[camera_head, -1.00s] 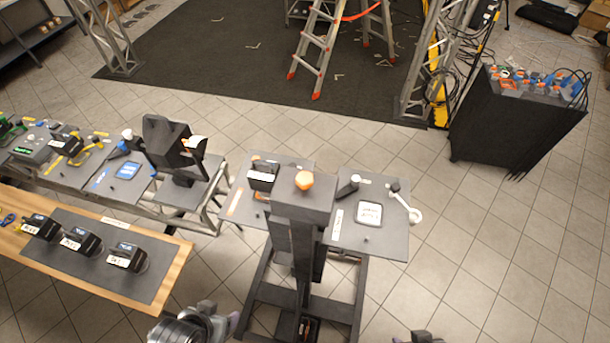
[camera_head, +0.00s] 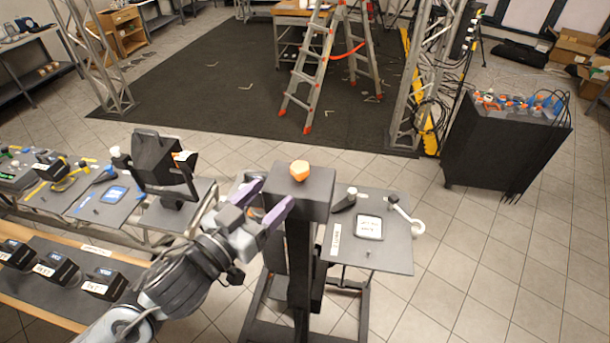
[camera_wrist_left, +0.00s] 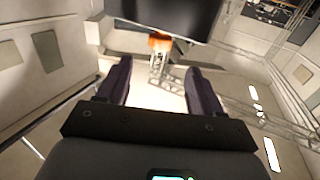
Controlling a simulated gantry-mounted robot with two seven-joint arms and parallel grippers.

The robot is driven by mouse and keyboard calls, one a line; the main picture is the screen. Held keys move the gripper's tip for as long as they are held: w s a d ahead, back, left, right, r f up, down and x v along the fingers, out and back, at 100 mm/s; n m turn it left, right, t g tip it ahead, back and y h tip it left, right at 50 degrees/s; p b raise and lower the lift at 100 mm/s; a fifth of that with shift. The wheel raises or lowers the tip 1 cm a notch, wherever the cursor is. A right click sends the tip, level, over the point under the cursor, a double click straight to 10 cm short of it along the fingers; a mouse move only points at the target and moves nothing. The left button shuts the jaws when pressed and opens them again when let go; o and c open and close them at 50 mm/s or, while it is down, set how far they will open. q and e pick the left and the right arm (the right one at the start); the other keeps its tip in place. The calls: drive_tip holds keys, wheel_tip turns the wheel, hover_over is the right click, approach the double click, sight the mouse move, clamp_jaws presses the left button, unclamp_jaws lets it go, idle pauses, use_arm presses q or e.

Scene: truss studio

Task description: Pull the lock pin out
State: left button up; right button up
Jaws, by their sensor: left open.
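An orange knob (camera_head: 299,170), which looks like the head of the lock pin, sits on top of a dark grey block (camera_head: 318,195) on a post. Any shaft below the knob is hidden. My left gripper (camera_head: 277,192), with purple fingers, is open and empty at the left side of the block, close to the knob. In the left wrist view, the orange knob (camera_wrist_left: 160,42) shows just beyond and between the open fingertips (camera_wrist_left: 158,66), against the dark block (camera_wrist_left: 168,15). It looks apart from the fingers. My right gripper is not in view.
A grey panel (camera_head: 385,255) with a labelled plate, levers and a white ring stands right of the post. More device panels (camera_head: 105,205) and a dark bracket (camera_head: 160,160) stand to the left. A black cabinet (camera_head: 500,150) is at the right. Open tiled floor lies between.

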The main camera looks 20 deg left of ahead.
sight(295, 172)
use_arm(q)
drive_tip(key=p+x, duration=0.2)
drive_tip(key=x, duration=0.8)
drive_tip(key=shift+w+r, duration=0.1)
drive_tip(key=shift+w, duration=0.1)
clamp_jaws()
